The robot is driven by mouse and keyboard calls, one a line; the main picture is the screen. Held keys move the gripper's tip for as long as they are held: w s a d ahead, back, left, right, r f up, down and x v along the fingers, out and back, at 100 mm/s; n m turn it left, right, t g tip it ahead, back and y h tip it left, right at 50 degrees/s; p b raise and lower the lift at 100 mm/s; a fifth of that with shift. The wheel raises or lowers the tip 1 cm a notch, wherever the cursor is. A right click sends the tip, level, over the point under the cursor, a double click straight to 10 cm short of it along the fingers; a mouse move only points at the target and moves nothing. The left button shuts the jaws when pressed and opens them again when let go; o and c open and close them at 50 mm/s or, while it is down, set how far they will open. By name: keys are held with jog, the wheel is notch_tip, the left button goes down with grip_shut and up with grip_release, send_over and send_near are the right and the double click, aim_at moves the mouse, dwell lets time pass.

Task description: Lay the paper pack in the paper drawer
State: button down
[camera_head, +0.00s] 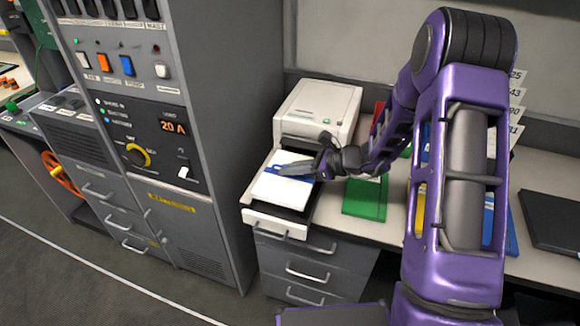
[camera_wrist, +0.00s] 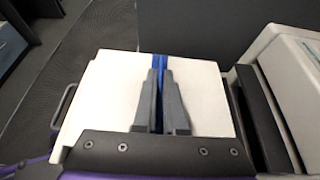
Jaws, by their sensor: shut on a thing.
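The paper pack (camera_head: 278,190) is a white slab with a blue band around its middle. It is over the open paper drawer (camera_head: 268,222), which sticks out from below the beige printer (camera_head: 318,112). In the wrist view the pack (camera_wrist: 108,95) fills the middle, with the blue band between the fingers. My gripper (camera_head: 285,168) is shut on the pack at the band; the fingers also show in the wrist view (camera_wrist: 161,92). The pack looks roughly level. I cannot tell whether its underside touches the drawer floor. The pack hides most of the drawer's inside.
A tall grey control cabinet (camera_head: 200,110) stands close on the left of the drawer. A green folder (camera_head: 364,197) lies on the desk to the right, with more coloured folders beyond. A dark flat case (camera_head: 552,215) lies at the far right.

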aim_at(290, 184)
jog(key=shift+f+b, duration=2.1)
jog(key=shift+f, duration=0.85)
jog(key=c, duration=0.9)
grip_release()
jog(key=p+v, duration=0.2)
jog(key=v, duration=1.5)
jog(key=shift+s+d, duration=0.1)
jog(key=shift+d, duration=0.1)
